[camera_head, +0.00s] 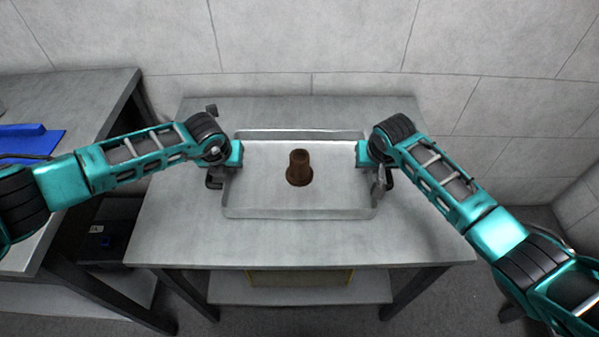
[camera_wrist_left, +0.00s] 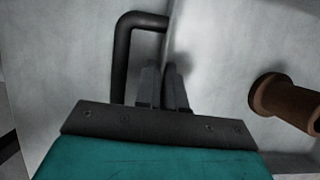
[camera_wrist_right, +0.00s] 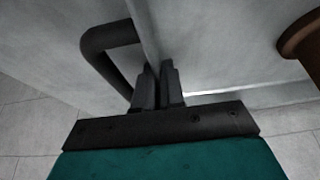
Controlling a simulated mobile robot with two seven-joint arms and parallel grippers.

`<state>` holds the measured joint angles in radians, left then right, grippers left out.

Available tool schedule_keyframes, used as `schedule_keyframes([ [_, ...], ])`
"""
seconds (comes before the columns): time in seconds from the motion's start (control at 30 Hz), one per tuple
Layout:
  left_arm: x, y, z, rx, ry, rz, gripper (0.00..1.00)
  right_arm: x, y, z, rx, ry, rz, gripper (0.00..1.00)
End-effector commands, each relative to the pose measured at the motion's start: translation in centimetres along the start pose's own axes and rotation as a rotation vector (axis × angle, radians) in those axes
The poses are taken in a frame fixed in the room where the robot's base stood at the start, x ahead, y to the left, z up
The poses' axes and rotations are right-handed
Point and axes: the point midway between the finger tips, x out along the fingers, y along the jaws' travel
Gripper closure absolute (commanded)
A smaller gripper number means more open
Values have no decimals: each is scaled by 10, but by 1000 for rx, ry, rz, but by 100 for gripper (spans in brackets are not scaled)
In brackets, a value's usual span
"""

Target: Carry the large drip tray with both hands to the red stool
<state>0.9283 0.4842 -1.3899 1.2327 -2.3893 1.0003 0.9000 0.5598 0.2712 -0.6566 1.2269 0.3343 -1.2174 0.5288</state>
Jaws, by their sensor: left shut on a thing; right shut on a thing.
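The large drip tray (camera_head: 270,195) is a shallow grey metal tray at the middle of the grey table. It looks level; whether it touches the tabletop I cannot tell. A brown flanged cylinder (camera_head: 299,168) stands upright inside it, and shows in the left wrist view (camera_wrist_left: 285,100). My left gripper (camera_wrist_left: 163,88) is shut on the tray's left wall beside a dark bent handle (camera_wrist_left: 124,55). My right gripper (camera_wrist_right: 158,88) is shut on the right wall beside the other handle (camera_wrist_right: 100,50). The red stool is not in view.
The table (camera_head: 300,245) has bare top in front of and behind the tray. A second table (camera_head: 95,95) with a blue item (camera_head: 35,143) stands at the left, across a narrow gap. A tiled wall (camera_head: 320,40) closes off the back.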

Motion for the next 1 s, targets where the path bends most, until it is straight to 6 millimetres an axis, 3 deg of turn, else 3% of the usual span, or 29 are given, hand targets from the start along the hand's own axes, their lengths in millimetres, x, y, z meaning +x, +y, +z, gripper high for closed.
schedule_keyframes([
  [0.47, -8, 1, 6, -2, -5, 1, 100, -8, 1, -5, 1, 5, 1, 100],
  [1.0, -45, 1, 21, -2, -5, 2, 100, -45, 1, -20, 1, 4, 2, 100],
])
